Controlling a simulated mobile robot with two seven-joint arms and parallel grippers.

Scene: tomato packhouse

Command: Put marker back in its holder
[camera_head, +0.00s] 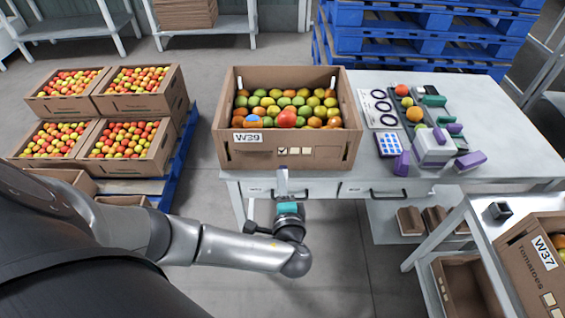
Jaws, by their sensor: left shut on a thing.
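My left gripper (283,184) is in front of the near wall of the W39 crate (238,158), below its row of check squares, the leftmost of which has a tick. It is shut on a thin thing, taken to be the marker, which the fingers and wrist almost wholly hide. A small black block (500,210), possibly the marker's holder, stands on the right-hand side table (484,228), well to the right of the gripper. My right gripper is not in view.
The W39 crate of tomatoes stands on the white table (367,170). To its right are black rings (378,94), a blue-dotted card (389,144) and a white-and-purple device (433,147). The W37 crate (525,258) stands beside the black block. More tomato crates stand at left.

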